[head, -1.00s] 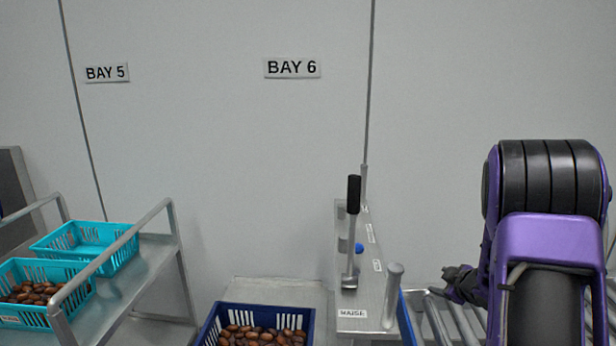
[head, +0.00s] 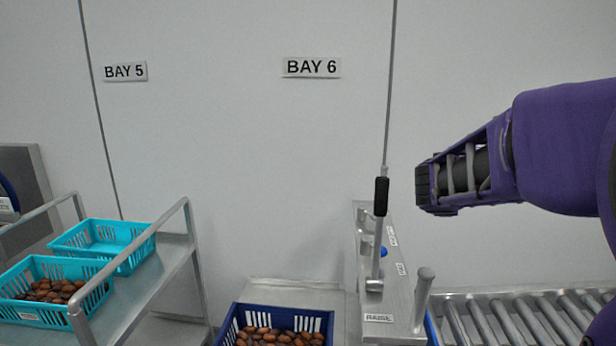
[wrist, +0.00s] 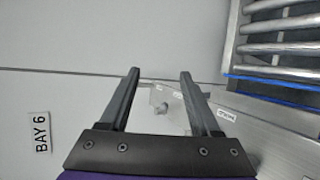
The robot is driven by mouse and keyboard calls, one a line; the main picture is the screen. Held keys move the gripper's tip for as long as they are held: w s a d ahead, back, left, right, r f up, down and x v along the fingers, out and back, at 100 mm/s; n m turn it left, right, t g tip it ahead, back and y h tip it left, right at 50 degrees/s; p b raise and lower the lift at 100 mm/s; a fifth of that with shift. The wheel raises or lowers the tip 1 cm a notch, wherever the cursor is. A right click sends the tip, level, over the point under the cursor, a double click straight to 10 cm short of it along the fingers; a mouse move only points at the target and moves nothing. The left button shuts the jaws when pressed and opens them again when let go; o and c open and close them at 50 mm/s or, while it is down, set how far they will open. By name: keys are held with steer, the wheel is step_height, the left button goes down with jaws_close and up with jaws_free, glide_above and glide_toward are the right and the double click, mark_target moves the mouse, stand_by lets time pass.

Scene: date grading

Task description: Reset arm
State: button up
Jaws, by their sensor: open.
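My arm (head: 560,150) is purple and reaches in from the right in the head view, raised in front of the wall. My gripper (wrist: 160,75) shows in the wrist view with its two dark fingers apart and nothing between them. Beyond the fingers are the wall and part of the grey lever panel. In the head view the fingers cannot be made out clearly.
A lever with a black handle (head: 381,197) stands on a panel labelled RAISE (head: 379,318). Roller conveyor (head: 520,315) lies right. A blue crate of dates (head: 233,322) sits low centre. A trolley (head: 160,278) at left holds a date-filled turquoise basket (head: 40,265) and an empty-looking one (head: 135,262).

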steer(key=shift+s+r+h, duration=0.1)
steer(key=shift+r+h, duration=0.5)
steer(key=shift+r, duration=0.15)
